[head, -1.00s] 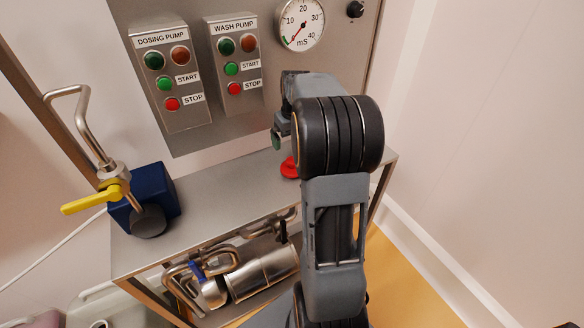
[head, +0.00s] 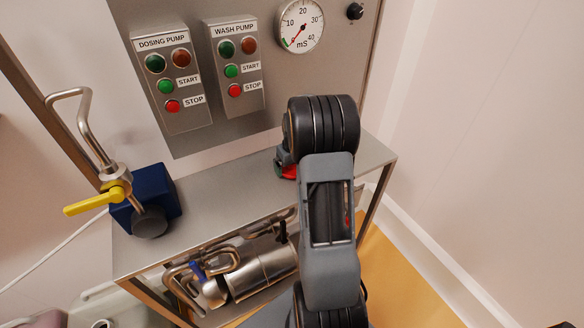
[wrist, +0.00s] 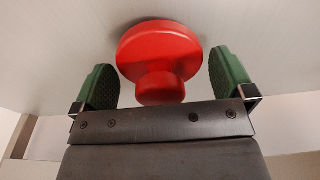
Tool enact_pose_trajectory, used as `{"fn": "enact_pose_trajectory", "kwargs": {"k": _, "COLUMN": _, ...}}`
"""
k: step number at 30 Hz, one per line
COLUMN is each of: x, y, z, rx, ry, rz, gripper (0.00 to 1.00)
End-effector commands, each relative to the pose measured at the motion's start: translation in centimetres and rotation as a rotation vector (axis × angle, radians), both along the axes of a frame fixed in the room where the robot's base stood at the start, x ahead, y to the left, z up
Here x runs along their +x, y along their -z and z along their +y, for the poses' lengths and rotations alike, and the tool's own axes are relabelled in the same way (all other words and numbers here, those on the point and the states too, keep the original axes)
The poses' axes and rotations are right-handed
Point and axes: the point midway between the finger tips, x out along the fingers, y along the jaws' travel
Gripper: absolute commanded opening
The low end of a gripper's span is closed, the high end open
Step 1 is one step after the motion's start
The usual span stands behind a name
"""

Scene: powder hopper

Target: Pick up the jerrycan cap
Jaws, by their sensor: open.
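The red jerrycan cap (wrist: 160,52) shows whole in the wrist view, a wide disc with a narrower knob, on the steel shelf. It lies between the two green finger pads of my gripper (wrist: 165,82), with a gap on each side. My gripper is open and not holding it. In the head view only a bit of the red cap (head: 289,171) shows; my arm and gripper (head: 283,168) hide the rest.
The steel shelf (head: 220,200) is clear between the cap and a dark blue block (head: 150,196) at left. A yellow-handled valve (head: 97,200) stands by the block. A panel with pump buttons and a gauge (head: 299,26) rises behind. Steel piping (head: 262,264) lies below.

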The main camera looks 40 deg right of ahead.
Motion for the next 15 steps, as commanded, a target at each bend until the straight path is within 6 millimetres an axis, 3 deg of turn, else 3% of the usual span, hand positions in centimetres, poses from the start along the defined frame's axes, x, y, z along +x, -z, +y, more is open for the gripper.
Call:
{"fn": "enact_pose_trajectory", "kwargs": {"k": 4, "x": 0.17, "y": 1.20, "z": 0.00, "rx": 0.000, "ry": 0.000, "rz": 0.000, "gripper": 1.00}}
{"fn": "enact_pose_trajectory", "kwargs": {"k": 12, "x": 0.21, "y": 1.42, "z": -0.02, "rx": 0.000, "ry": 0.000, "rz": -0.001, "gripper": 1.00}}
{"fn": "enact_pose_trajectory", "kwargs": {"k": 15, "x": 0.21, "y": 1.42, "z": -0.02, "rx": 0.000, "ry": -0.001, "rz": -0.001, "gripper": 0.92}}
